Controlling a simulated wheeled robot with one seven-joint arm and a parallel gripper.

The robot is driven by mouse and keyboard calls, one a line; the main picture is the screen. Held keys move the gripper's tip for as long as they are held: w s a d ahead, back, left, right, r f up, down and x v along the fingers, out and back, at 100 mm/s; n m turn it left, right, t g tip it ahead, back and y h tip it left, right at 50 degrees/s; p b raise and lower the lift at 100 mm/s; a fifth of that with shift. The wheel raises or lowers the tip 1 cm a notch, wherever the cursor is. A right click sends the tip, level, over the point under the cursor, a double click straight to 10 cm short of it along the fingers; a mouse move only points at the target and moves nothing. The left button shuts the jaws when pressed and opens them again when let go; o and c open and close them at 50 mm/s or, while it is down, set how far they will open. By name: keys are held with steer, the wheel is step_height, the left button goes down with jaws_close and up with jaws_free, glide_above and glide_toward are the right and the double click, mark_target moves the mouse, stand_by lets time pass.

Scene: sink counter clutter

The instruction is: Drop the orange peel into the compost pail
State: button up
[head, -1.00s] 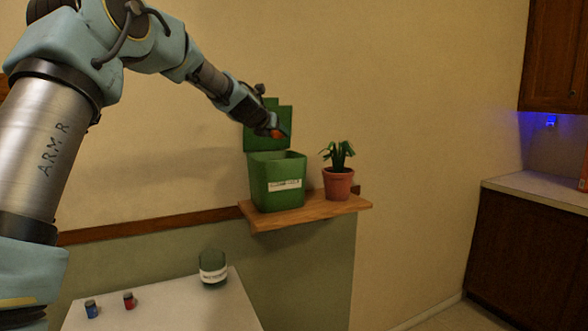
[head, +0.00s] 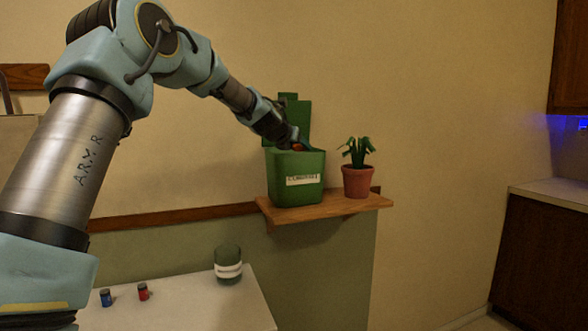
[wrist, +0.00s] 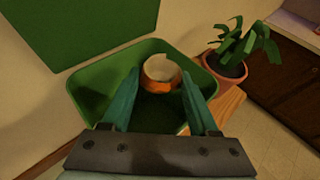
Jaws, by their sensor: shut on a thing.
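The green compost pail (head: 296,192) stands on a wooden wall shelf with its lid (head: 296,118) raised at the back. It has a white label on its front. My gripper (head: 297,145) is at the pail's open top. In the wrist view my gripper (wrist: 161,82) is shut on the orange peel (wrist: 158,73), a small curl that is orange outside and pale inside. The peel shows as a small orange spot in the head view (head: 299,147). In the wrist view the pail's rim (wrist: 88,80) surrounds the fingertips, and its dark inside lies below the peel.
A potted plant (head: 358,181) stands right of the pail on the wooden shelf (head: 330,207). Below, a white table (head: 205,305) holds a dark green jar (head: 228,263), a blue item (head: 106,298) and a red item (head: 143,291). A counter (head: 550,193) is at the far right.

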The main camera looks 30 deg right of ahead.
steer(key=o, duration=1.4)
steer(key=b+v, duration=0.4)
steer(key=v, duration=0.7)
steer(key=shift+w, duration=0.1)
steer(key=s+a+f+m+g+y, duration=0.25)
steer(key=a+f+m+y, duration=0.35)
steer(key=a+f+m, duration=1.1)
steer(key=s+a+f+m+g+y, duration=0.1)
steer(key=s+a+f+m, duration=0.2)
steer(key=a, duration=0.6)
steer(key=s+a+f+m+g+y, duration=0.1)
steer(key=s+a+f+m+g, duration=0.1)
steer(key=s+a+f, duration=0.5)
steer(key=s+a+f+m+g+y, duration=0.1)
steer(key=s+a+f+m+y, duration=0.1)
steer(key=s+a+f+m, duration=0.3)
steer(key=s+a, duration=0.3)
steer(key=a, duration=0.2)
steer(key=shift+s+a+f, duration=0.3)
steer(key=shift+f, duration=0.05)
